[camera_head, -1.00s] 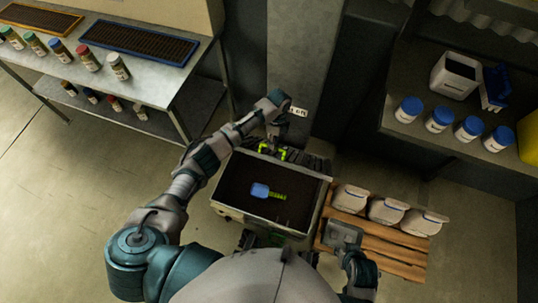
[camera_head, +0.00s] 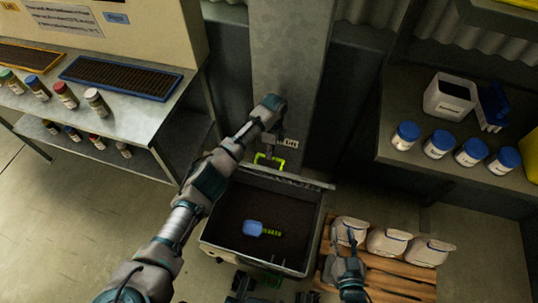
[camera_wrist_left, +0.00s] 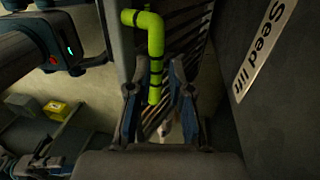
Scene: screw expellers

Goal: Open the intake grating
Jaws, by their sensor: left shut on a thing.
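The intake grating's lime-green handle (camera_head: 268,160) is behind the hopper, at the foot of the grey column. It also shows in the left wrist view as a bent bar (camera_wrist_left: 154,50), with the grating's dark slats (camera_wrist_left: 194,50) beside it. My left gripper (camera_wrist_left: 158,95) is shut on the handle, one finger on each side. In the head view the grating shows only as a narrow strip (camera_head: 290,179) along the hopper's back, seen nearly edge-on. My right gripper (camera_head: 347,262) is in front of the white sacks, away from the grating; its fingers are unclear.
An open hopper (camera_head: 216,243) holds dark material and a blue scoop (camera_head: 253,228) with a green handle. White sacks (camera_head: 389,241) lie on a wooden pallet to its right. A "Seed lift" label (camera_wrist_left: 264,48) is on the column. Shelves with jars flank both sides.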

